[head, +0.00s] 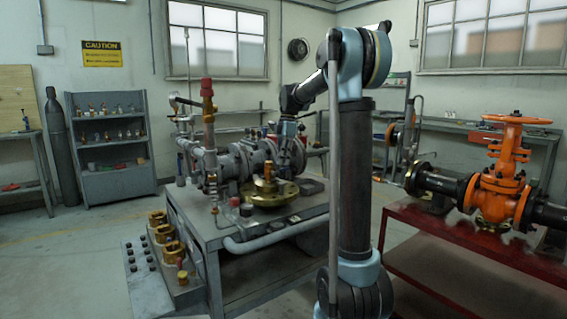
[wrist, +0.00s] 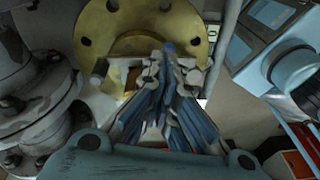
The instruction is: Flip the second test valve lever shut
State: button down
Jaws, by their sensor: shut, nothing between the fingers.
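My gripper (wrist: 166,62) is shut and empty in the wrist view, with its fingertips over a brass flange (wrist: 150,28) with bolt holes. A small blue tip (wrist: 168,47) shows just at the fingertips; I cannot tell whether it is part of a lever or whether it touches the fingers. In the head view my arm reaches over the test bench (head: 262,230), and the gripper end is small and dark among the pipe fittings (head: 245,160). I cannot pick out the second test valve lever for certain in either view; it may be hidden by the fingers or fittings.
Grey bolted flanges (wrist: 35,100) stand close on the left of the gripper in the wrist view. A red-topped brass fitting (head: 208,100) rises from the bench. An orange gate valve (head: 500,185) sits on a red table (head: 440,240) at right.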

jog(key=w+d+r, duration=0.5)
jog(key=d+r, duration=0.2)
jog(key=shift+w, duration=0.25)
jog(key=shift+s+r, duration=0.1)
jog(key=s+d+f+m+t, duration=0.1)
jog(key=s+f+m, duration=0.25)
jog(key=s, duration=0.45)
jog(key=s+d+f+m, duration=0.15)
jog(key=s+m, duration=0.25)
jog(key=s, duration=0.5)
jog(key=s+d+f+m+t, duration=0.1)
jog(key=s+f+m, duration=0.3)
jog(key=s, duration=0.4)
jog(key=s+f+m+t+h, duration=0.1)
jog(key=s+f+m, duration=0.9)
jog(key=s+f, duration=0.9)
jog(key=shift+d+f+t, duration=0.3)
jog(key=shift+d+f, duration=0.15)
jog(key=shift+f, duration=0.15)
jog(key=shift+s, duration=0.1)
